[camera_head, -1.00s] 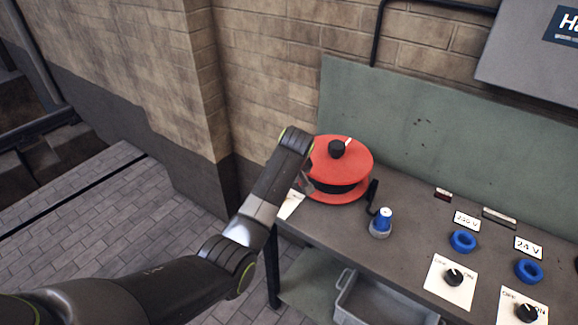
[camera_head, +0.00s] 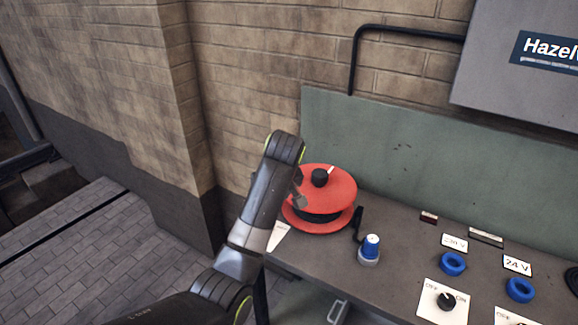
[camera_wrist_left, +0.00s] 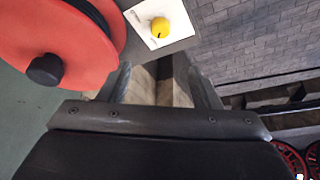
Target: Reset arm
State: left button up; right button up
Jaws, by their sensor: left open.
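My left arm comes up from the bottom of the head view, beside the left end of the workbench (camera_head: 330,268). Its wrist mostly hides the gripper there. In the left wrist view my left gripper (camera_wrist_left: 162,82) has its two fingers spread apart with nothing between them. The red cable reel (camera_head: 335,190) with a black knob stands on the bench just right of my wrist in the head view. It also fills the left of the wrist view (camera_wrist_left: 105,45), close to the gripper. My right gripper is not in view.
A white plate with a yellow knob (camera_wrist_left: 160,28) lies beyond the fingers. A blue-topped connector (camera_head: 370,248), blue rings (camera_head: 452,263) and a switch plate (camera_head: 442,305) sit on the bench. A brick wall (camera_head: 250,80) rises behind. Paved floor (camera_head: 90,250) lies open to the left.

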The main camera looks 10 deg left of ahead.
pick_arm(q)
jog(key=s+a+f+m+h, duration=0.1)
jog(key=s+a+f, duration=0.4)
jog(key=s+f, duration=0.35)
jog(key=s+a+f+m, duration=0.2)
jog(key=s+a+f, duration=0.4)
jog(key=s+f, duration=0.3)
jog(key=s+a+r+m, duration=0.1)
jog(key=s+a+m, duration=0.1)
jog(key=s, duration=1)
jog(key=s+a+m, duration=0.2)
jog(key=s, duration=1)
notch_tip(320, 180, down, 26)
jog(key=a+g+b, duration=0.1)
jog(key=s+d+f+g+b, duration=0.1)
jog(key=s+f, duration=1.3)
jog(key=f, duration=0.2)
jog(key=shift+s+f+h+b, duration=0.3)
jog(key=shift+s+h, duration=0.1)
dwell(0.7)
